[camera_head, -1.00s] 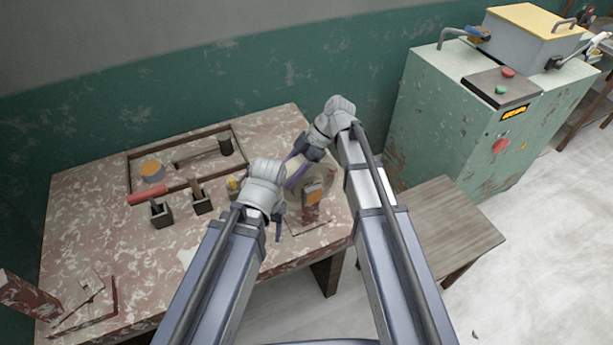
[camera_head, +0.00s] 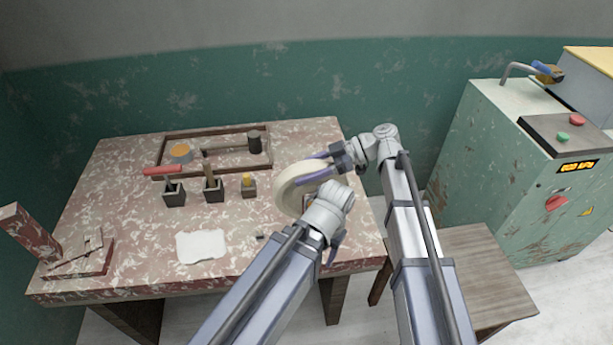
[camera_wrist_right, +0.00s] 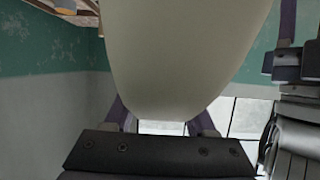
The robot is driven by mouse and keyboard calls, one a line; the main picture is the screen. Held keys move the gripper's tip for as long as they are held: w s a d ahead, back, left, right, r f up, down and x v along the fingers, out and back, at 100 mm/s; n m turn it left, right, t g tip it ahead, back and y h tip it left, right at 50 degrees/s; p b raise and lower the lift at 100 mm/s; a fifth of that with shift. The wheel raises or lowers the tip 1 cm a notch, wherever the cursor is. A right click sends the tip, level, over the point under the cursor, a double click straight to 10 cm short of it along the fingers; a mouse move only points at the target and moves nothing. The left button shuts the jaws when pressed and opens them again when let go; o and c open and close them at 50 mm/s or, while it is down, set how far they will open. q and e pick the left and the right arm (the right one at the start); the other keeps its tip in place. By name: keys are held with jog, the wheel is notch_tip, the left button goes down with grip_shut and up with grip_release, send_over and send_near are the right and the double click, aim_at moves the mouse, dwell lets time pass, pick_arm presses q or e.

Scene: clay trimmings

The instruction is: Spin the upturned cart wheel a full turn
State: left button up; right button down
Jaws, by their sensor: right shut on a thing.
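The cart wheel (camera_head: 287,188) is a pale cream disc at the right side of the worktable, tilted in the head view. My right gripper (camera_head: 306,170) is shut on it, its purple fingers lying on either side of the rim. In the right wrist view the wheel (camera_wrist_right: 165,50) fills the middle between the fingers. My left gripper (camera_head: 335,248) is at the table's front right, below the wheel and apart from my right gripper. Its fingers are mostly hidden behind its own wrist. What is under the wheel is largely hidden by my left arm.
The mottled worktable (camera_head: 130,220) holds a wooden frame (camera_head: 215,132), several small dark tool holders (camera_head: 174,196) and a white slab (camera_head: 201,246). A wooden stool (camera_head: 480,270) and a green machine (camera_head: 500,150) are at the right.

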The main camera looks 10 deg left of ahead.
aim_at(325, 164)
jog(key=shift+d, duration=0.2)
dwell(0.4)
jog(key=shift+c, duration=1.1)
grip_release()
jog(key=p+v, duration=0.2)
jog(key=v, duration=0.4)
jog(key=shift+w+d+r, duration=0.1)
jog(key=shift+w+d, duration=0.05)
jog(key=shift+w+d+r, duration=0.15)
jog(key=shift+w+d, duration=0.05)
jog(key=shift+d, duration=0.45)
